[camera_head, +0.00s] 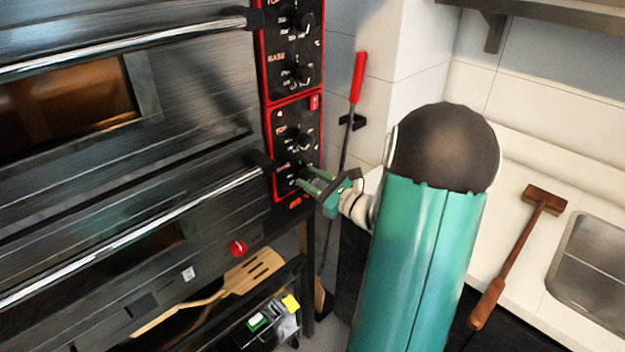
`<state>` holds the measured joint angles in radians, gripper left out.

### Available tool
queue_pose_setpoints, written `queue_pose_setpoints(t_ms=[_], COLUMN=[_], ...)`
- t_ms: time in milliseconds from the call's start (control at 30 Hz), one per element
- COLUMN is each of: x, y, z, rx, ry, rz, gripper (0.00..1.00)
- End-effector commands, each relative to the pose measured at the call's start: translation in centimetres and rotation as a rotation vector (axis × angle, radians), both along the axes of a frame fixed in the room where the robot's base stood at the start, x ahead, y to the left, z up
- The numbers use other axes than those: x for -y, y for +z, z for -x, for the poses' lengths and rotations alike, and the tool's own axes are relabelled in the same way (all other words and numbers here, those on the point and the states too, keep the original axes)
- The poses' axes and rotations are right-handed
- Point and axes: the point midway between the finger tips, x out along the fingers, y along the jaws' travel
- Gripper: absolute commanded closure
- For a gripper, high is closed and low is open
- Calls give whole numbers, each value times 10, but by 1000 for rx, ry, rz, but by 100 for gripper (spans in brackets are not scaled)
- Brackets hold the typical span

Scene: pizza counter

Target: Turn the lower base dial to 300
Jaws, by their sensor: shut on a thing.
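The oven's control panel (289,116) is black with a red frame and carries several dials in a column. The lower base dial (298,170) is the bottom one, just under a small "BASE" label, and my gripper's fingers largely hide it. My gripper (308,185) reaches in from the right with its green fingers shut on that dial. The dial's pointer and the number it stands at are too small and covered to read. The lower top dial (299,138) sits just above the fingers, apart from them.
The oven's lower door handle (140,235) ends close to the panel's left side. A red-handled tool (357,78) hangs on the wall right of the panel. A wooden spatula (250,272) lies below. A wooden brush (515,255) lies on the counter beside the sink (598,255).

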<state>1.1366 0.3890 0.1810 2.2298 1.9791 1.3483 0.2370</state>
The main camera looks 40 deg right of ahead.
Motion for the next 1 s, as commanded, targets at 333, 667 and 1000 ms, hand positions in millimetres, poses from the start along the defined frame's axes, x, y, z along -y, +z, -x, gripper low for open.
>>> queue_pose_setpoints(t_ms=[333,667,1000], x=[-2,-2,-2], y=[-1,-2,-1], z=[1,1,1], rx=[-5,-6,-5], ry=[3,3,2], rz=[-144,-164,-162], gripper=[89,89,45])
